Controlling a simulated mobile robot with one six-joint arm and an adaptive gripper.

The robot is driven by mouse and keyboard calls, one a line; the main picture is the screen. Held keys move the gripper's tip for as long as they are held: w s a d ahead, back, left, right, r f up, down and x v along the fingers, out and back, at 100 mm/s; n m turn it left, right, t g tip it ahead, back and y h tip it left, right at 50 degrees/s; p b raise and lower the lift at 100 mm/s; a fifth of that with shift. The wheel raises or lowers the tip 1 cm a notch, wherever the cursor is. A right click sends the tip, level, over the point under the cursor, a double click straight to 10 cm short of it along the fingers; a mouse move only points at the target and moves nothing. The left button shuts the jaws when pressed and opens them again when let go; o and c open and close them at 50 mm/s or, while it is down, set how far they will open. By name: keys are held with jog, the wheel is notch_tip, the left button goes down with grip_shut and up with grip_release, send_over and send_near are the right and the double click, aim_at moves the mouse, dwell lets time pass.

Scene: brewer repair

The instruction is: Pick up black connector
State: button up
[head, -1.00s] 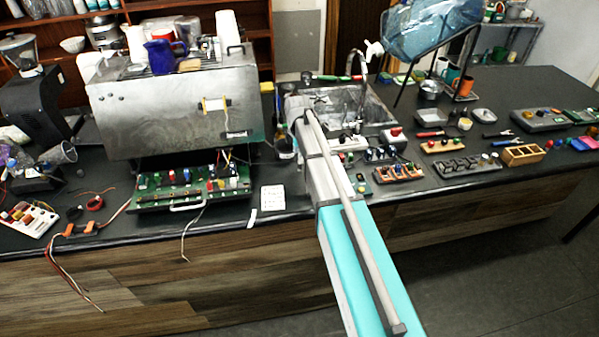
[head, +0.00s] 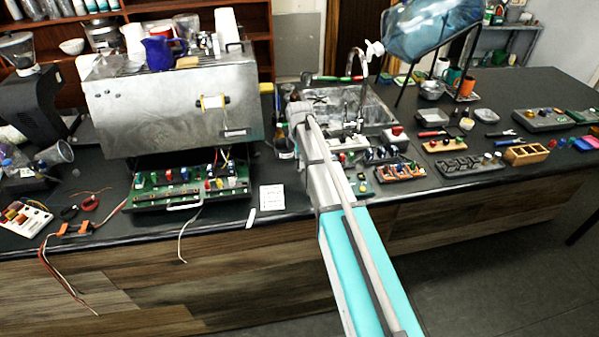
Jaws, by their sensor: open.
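I cannot pick out the black connector for certain. A dark tray (head: 470,166) with several small dark parts lies on the counter right of my arm, too small to identify one by one. A wooden tray (head: 402,173) with several coloured and dark parts lies just right of my arm. My arm reaches from the bottom right up over the counter to beside the sink. Its fingers do not show; the arm hides them or they are too small to make out.
A metal brewer (head: 175,105) stands left of my arm, above an open green circuit board (head: 190,187). A sink (head: 350,108) with a tap lies behind the arm. A blue water bottle (head: 430,30) on a rack stands behind. Loose wires (head: 60,265) hang over the counter's front edge.

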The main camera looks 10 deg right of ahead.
jog(key=shift+f+b, duration=0.85)
jog(key=shift+f, duration=0.25)
grip_shut()
